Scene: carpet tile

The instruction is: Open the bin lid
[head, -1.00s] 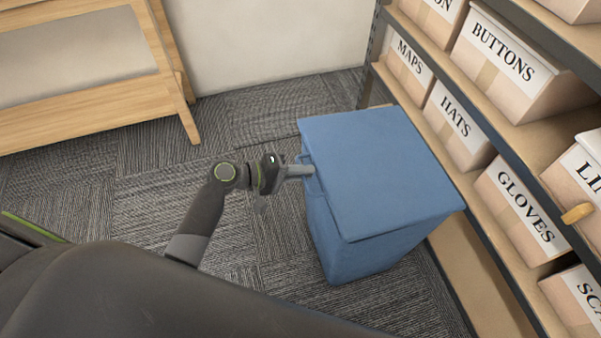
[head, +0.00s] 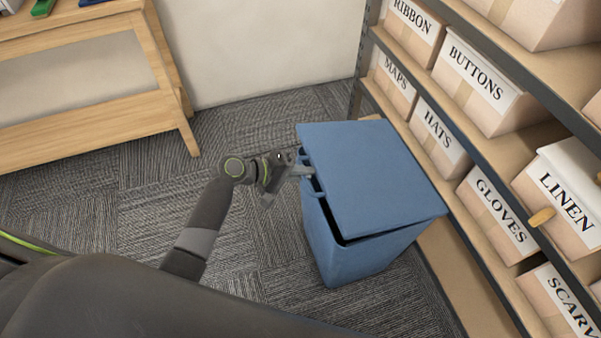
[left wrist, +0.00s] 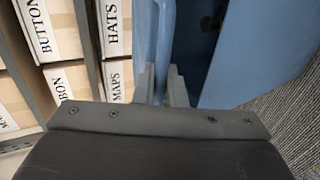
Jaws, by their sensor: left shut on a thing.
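The blue bin (head: 350,255) stands on the carpet, beside the shelf. Its blue lid (head: 370,175) is slightly raised on the side by my left gripper, with a dark gap between lid and body along the front edge. My left gripper (head: 306,174) is shut on the handle (head: 315,186) at the lid's left edge. My right gripper is not in view.
A shelf with labelled boxes, such as the HATS box (head: 438,135) and GLOVES box (head: 492,215), stands close along the bin's right side. A wooden table (head: 90,115) stands at the upper left. Carpet (head: 110,205) left of the bin is clear.

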